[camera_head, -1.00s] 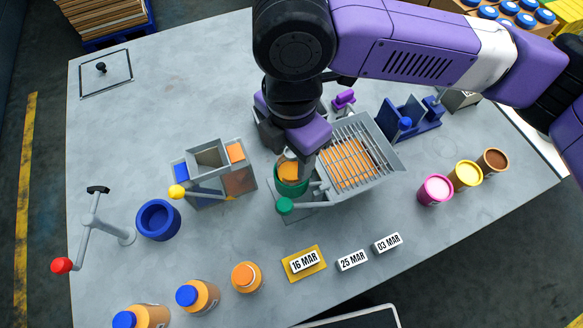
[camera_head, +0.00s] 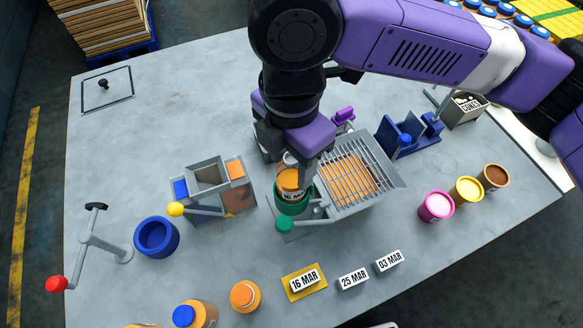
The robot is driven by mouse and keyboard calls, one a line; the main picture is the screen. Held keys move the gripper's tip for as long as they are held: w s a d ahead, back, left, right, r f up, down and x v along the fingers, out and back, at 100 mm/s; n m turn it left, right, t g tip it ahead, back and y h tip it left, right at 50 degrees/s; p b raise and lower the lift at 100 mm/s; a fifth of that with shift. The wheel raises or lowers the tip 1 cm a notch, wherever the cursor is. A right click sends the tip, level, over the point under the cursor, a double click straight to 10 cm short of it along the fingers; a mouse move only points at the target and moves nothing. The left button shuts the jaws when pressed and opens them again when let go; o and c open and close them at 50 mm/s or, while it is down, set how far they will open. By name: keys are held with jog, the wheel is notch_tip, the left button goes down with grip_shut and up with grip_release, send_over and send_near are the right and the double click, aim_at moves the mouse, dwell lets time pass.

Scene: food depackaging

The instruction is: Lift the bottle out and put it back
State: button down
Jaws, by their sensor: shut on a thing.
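An orange bottle (camera_head: 288,180) with a pale top and a "16 MA…" label stands upright in a green ring holder (camera_head: 293,207). Its lower end is hidden by the ring. My gripper (camera_head: 290,160) comes down from above and is shut on the bottle's upper part. The label now shows above the green ring. The far side of the bottle is hidden by my gripper.
A grilled tray (camera_head: 383,158) stands close at the right of the holder. A grey sorting box (camera_head: 207,190) is at the left, with a blue ring (camera_head: 156,237) beyond it. Date blocks (camera_head: 352,280) and an orange-capped bottle (camera_head: 245,296) stand in front.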

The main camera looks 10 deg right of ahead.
notch_tip(320, 180, up, 17)
jog(key=b, duration=0.1)
jog(key=shift+f, duration=0.2)
